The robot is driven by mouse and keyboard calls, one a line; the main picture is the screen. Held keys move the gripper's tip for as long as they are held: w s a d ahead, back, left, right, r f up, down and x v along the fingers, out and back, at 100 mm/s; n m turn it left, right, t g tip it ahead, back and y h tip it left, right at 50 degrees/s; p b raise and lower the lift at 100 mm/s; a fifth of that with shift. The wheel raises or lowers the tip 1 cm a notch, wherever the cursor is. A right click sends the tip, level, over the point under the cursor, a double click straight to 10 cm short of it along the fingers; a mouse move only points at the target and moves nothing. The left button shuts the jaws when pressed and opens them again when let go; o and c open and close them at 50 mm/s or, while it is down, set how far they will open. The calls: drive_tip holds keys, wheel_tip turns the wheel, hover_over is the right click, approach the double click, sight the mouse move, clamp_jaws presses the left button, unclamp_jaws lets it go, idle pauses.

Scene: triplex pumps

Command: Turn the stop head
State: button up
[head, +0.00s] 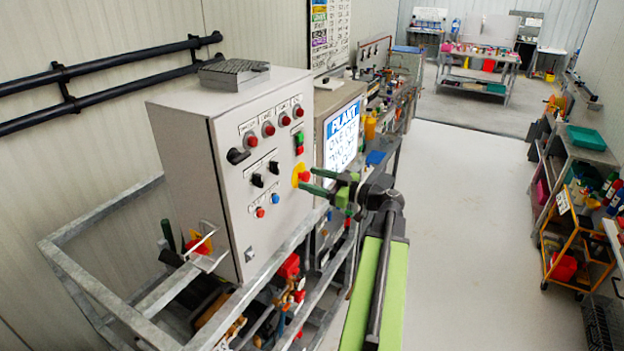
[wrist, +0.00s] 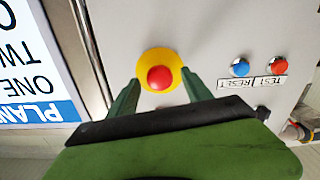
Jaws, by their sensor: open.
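The stop head (head: 304,177) is a red mushroom button on a yellow round plate, low on the right side of the grey control panel's front (head: 228,200). In the wrist view the red stop head (wrist: 160,77) sits between the green fingers, close to midway. My gripper (head: 312,181) is open, with its fingertips at the panel by the yellow plate. In the wrist view my gripper (wrist: 160,80) has one finger on each side of the head, and gaps show between the fingers and the red head. How far the fingertips are from the panel face is hard to tell.
A blue button (wrist: 240,67) and a red button (wrist: 278,66) sit beside the stop head. A lit PLANT sign (head: 342,135) stands behind the panel. A metal frame (head: 130,300) surrounds the panel's base. The floor to the right (head: 465,190) is clear.

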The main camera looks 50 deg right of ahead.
drive_tip(key=shift+w+a, duration=0.1)
drive_tip(key=shift+w, duration=0.35)
clamp_jaws()
drive_tip(key=m, duration=0.5)
idle(0.3)
unclamp_jaws()
drive_tip(key=v, duration=1.7)
drive_tip(key=shift+s, duration=0.2)
